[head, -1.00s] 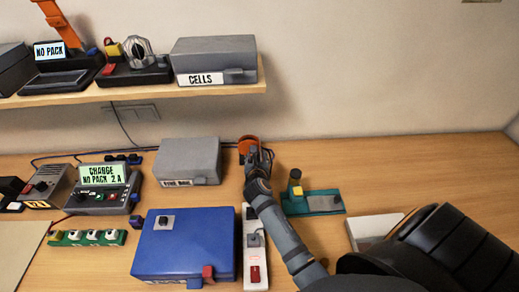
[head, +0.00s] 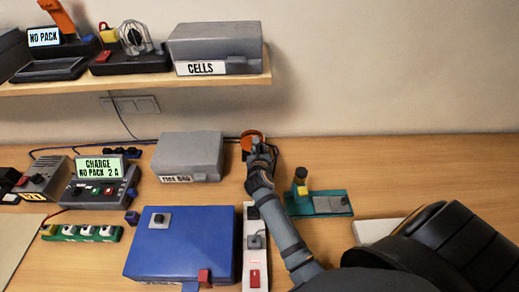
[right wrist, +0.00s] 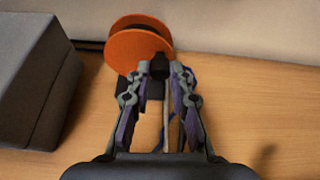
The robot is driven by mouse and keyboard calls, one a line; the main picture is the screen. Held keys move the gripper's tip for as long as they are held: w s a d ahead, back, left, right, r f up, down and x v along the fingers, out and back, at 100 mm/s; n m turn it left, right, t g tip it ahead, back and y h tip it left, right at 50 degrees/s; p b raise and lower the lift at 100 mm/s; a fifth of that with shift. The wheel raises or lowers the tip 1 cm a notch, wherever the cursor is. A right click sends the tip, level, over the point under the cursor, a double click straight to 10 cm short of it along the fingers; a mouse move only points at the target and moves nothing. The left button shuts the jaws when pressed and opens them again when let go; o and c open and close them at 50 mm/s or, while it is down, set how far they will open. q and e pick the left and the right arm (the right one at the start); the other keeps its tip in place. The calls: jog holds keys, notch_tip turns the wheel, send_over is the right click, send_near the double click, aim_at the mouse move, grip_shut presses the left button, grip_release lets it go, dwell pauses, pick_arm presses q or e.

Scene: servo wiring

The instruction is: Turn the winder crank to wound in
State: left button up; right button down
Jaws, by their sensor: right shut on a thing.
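The winder is an orange spool (head: 250,137) at the back of the table by the wall, with a blue cable running to it. In the right wrist view the orange spool (right wrist: 137,46) stands ahead of my fingers, with a dark crank knob (right wrist: 159,66) in front of it. My right gripper (head: 260,148) reaches up to the spool's front; in the right wrist view its fingertips (right wrist: 160,70) are shut on the crank knob. The crank's arm is mostly hidden by the fingers. My left gripper is not in view.
A grey box (head: 190,156) stands just left of the winder. A blue case (head: 180,245) and a white power strip (head: 253,270) lie in front. A teal block with a yellow-black knob (head: 320,204) sits right of my arm. The table's back right is clear.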

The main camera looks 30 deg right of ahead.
jog(key=shift+d+m+p, duration=0.1)
jog(key=shift+m+p, duration=0.2)
jog(key=shift+p, duration=0.45)
jog(key=shift+s+d+m+t+y+p, duration=0.15)
jog(key=shift+m+t+y+p, duration=0.15)
jog(key=shift+m+y+p, duration=0.3)
jog(key=shift+d+f+m+y+p, duration=0.1)
jog(key=shift+f+m+y+p, duration=0.2)
jog(key=shift+f+m+p, duration=0.15)
jog(key=shift+f+m+t, duration=0.15)
jog(key=shift+m+t, duration=0.15)
jog(key=shift+m, duration=0.05)
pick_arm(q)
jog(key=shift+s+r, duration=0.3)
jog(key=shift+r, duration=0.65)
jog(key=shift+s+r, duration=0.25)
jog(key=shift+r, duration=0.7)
pick_arm(e)
jog(key=shift+d+f+m+t+y, duration=0.1)
jog(key=shift+f+m+t+y, duration=0.25)
jog(key=shift+m+y, duration=0.3)
